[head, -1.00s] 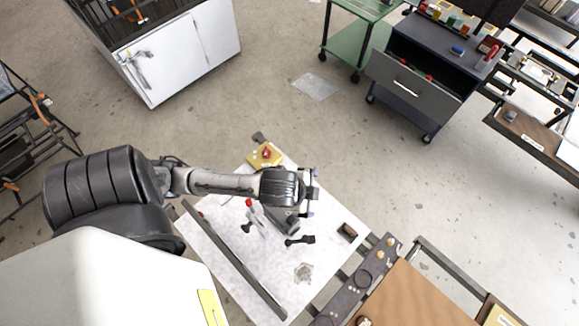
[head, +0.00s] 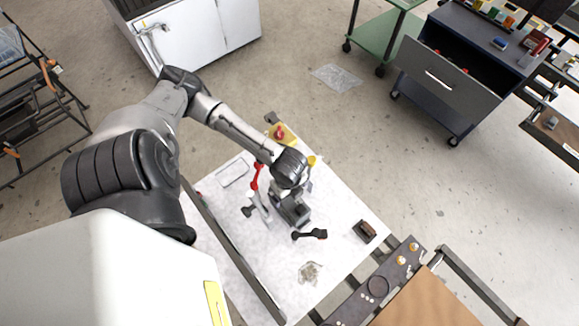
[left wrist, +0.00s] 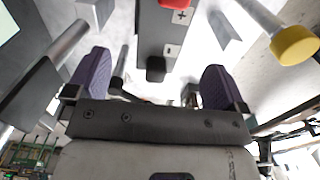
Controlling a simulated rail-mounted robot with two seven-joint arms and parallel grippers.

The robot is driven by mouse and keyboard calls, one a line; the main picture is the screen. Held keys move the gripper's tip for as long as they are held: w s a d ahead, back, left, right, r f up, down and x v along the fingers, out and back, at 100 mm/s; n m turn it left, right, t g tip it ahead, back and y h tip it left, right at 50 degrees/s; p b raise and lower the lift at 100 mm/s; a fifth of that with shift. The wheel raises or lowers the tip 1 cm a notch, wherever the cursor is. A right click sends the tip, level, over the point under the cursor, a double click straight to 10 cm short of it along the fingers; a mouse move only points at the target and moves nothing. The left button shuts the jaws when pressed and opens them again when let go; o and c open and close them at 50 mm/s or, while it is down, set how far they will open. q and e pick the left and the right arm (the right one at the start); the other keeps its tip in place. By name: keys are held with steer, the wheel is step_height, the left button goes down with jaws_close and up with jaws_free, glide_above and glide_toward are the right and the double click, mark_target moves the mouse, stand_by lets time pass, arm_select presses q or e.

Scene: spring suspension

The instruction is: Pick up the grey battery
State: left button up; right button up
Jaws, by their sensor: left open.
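The grey battery (head: 296,212) stands on the white-topped table (head: 335,215), partly hidden under my left gripper (head: 287,190). In the left wrist view, the battery (left wrist: 165,35) shows plus and minus marks, a red terminal at the top edge and a black terminal. It lies between the lines of the two purple fingers of my left gripper (left wrist: 155,80), which are wide apart. The fingers do not visibly touch it; the exact gap is unclear. My right gripper is not seen.
A yellow-ended rod (left wrist: 294,45) is near the right finger. A dark bar (head: 232,250) runs along the table's left side.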

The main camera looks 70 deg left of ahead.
mark_target(290, 199)
arm_select(q)
step_height(290, 199, down, 4)
steer(key=shift+f+b, duration=0.1)
steer(key=shift+b, duration=0.3)
steer(key=shift+w+f+b, duration=0.15)
steer(key=shift+f+b, duration=0.7)
steer(key=shift+f, duration=1.75)
steer(key=shift+c, duration=0.4)
steer(key=c, duration=1.3)
jaws_close()
steer(key=shift+w+r, duration=0.1)
steer(key=shift+r, duration=0.05)
